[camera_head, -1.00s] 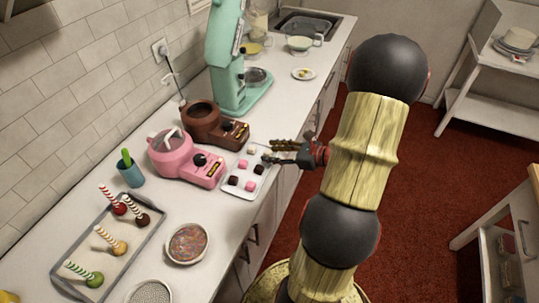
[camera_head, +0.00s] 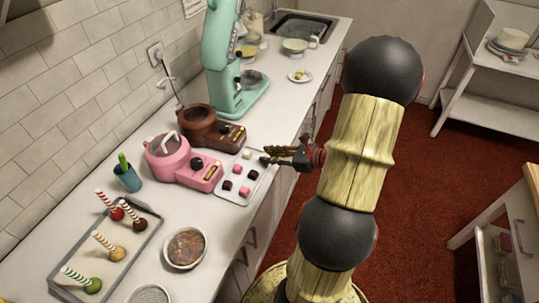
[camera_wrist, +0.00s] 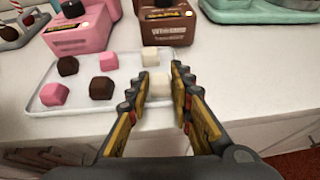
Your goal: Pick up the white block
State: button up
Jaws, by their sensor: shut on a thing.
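My gripper (camera_wrist: 160,86) is shut on a white block (camera_wrist: 160,82), with one finger on each side of it in the wrist view. The block is at the right end of the white tray (camera_wrist: 42,104), and I cannot tell whether it touches the tray. A second white block (camera_wrist: 150,56) sits just behind it on the tray. In the head view my gripper (camera_head: 267,155) reaches over the tray's right edge, and its fingers hide the held block.
Pink blocks (camera_wrist: 108,60) and dark brown blocks (camera_wrist: 101,88) share the tray. A pink machine (camera_head: 180,160) and a brown machine (camera_head: 212,125) stand close behind it. The counter's front edge is near the tray. A mint stand mixer (camera_head: 235,70) is farther back.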

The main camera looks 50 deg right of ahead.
notch_tip(320, 180, up, 3)
jog(key=shift+f+p, duration=0.1)
jog(key=shift+p, duration=0.6)
jog(key=s+d+r+p, duration=0.1)
jog(key=s+r, duration=0.2)
jog(key=s, duration=0.1)
jog(key=s+d+r+p, duration=0.2)
jog(key=s+r, duration=0.1)
jog(key=s, duration=0.1)
jog(key=s+d+r+p, duration=0.1)
jog(key=s+d+r, duration=0.1)
jog(key=s, duration=0.3)
jog(key=shift+d+r+p, duration=0.2)
jog(key=shift+r+p, duration=0.15)
jog(key=shift+r, duration=0.55)
